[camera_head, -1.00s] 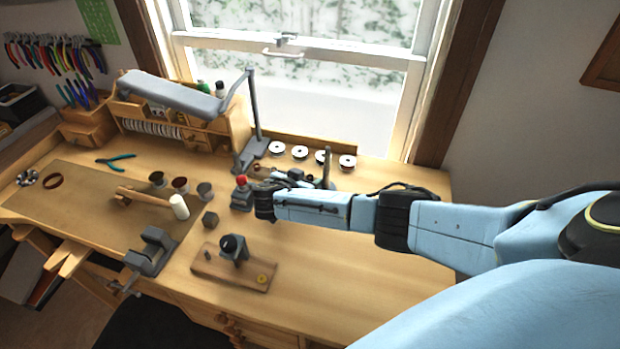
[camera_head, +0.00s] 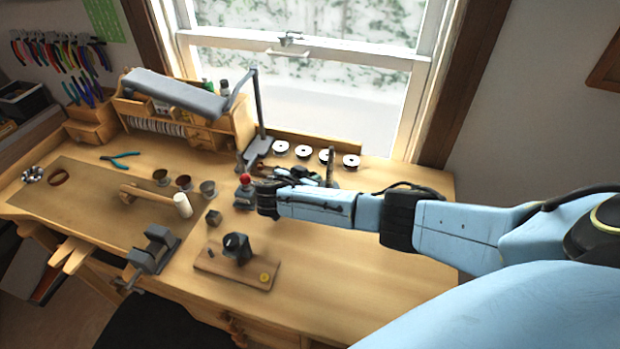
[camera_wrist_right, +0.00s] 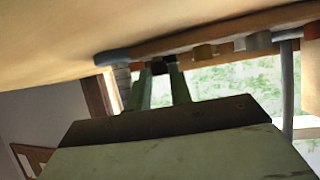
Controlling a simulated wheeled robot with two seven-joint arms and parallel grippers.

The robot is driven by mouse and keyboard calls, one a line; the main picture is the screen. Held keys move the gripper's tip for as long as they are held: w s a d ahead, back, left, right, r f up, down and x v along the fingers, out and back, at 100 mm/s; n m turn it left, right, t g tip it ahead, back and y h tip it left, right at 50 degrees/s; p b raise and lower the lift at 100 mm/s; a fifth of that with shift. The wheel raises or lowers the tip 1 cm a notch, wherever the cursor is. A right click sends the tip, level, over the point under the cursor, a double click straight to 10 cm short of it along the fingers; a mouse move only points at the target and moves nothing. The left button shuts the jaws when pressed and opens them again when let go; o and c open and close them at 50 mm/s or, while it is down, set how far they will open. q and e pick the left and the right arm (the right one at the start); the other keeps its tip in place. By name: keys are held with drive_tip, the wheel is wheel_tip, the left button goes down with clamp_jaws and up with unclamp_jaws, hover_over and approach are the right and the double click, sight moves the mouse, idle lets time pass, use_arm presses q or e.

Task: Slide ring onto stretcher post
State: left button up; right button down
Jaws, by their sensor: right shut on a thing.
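My right gripper (camera_head: 303,175) reaches over the back of the bench, beside an upright grey stretcher post (camera_head: 329,165). In the right wrist view, which is upside down, the fingers of my right gripper (camera_wrist_right: 160,70) are shut on a small dark thing, taken as the ring (camera_wrist_right: 159,67). Its shape is mostly hidden by the fingertips. The stretcher post (camera_wrist_right: 122,76) also shows there, with a round grey base, just beside the fingertips. The ring looks apart from the post, but the depth between them is hard to judge. My left gripper is not in view.
A grey stand with a red knob (camera_head: 245,181) is close to my right wrist. Several white spools (camera_head: 303,152) line the back edge, and a lamp post (camera_head: 260,105) rises behind. A wooden board with a dark holder (camera_head: 237,247) is in front. The bench's front right is clear.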

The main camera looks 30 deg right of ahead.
wheel_tip(320, 180, up, 9)
drive_tip(key=w+a+r+n+t+y+p, duration=0.2)
drive_tip(key=a+r+n+y, duration=0.45)
drive_tip(key=n+y, duration=0.2)
drive_tip(key=w+a+r+n+t+y+p, duration=0.25)
drive_tip(key=a+r+n+y, duration=0.25)
drive_tip(key=a+n+y, duration=0.4)
drive_tip(key=shift+n+h, duration=0.25)
drive_tip(key=shift+h, duration=0.2)
drive_tip(key=f, duration=0.1)
drive_tip(key=f+b, duration=0.1)
drive_tip(key=f, duration=0.1)
drive_tip(key=d+f, duration=0.1)
drive_tip(key=shift+s+f+b, duration=0.3)
drive_tip(key=shift+s+b, duration=0.05)
drive_tip(key=shift+b, duration=0.05)
drive_tip(key=shift+p, duration=0.35)
drive_tip(key=shift+f+b, duration=0.8)
drive_tip(key=shift+f, duration=0.85)
